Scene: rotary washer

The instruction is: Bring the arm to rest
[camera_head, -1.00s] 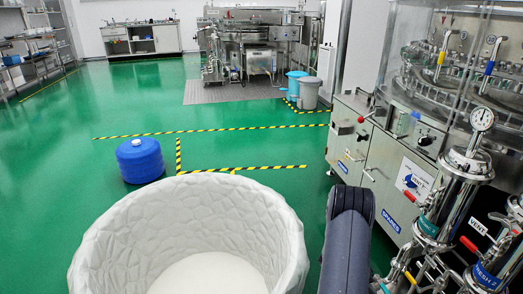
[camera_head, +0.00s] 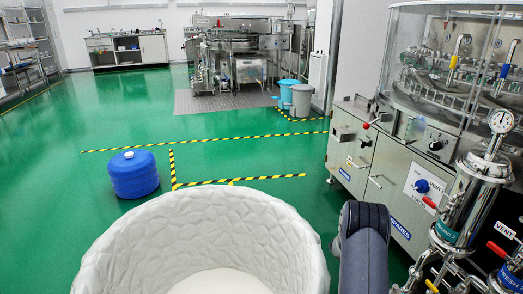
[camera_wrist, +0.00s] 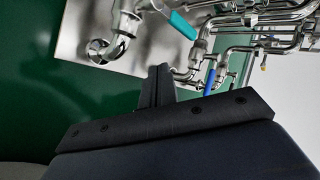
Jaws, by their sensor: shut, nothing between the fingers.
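My dark arm (camera_head: 365,250) rises at the lower right of the head view, between a white faceted tub and the steel washer. My gripper is outside the head view. In the wrist view my gripper (camera_wrist: 158,82) shows its two dark fingers together with nothing between them. They point toward steel piping, and I see no clear contact with it.
Steel pipes with a teal handle (camera_wrist: 183,24) and a blue handle (camera_wrist: 210,82) lie beyond my fingers. The white tub (camera_head: 110,262) is close in front. The washer (camera_head: 352,150) stands right. A blue drum (camera_head: 134,175) sits on open green floor.

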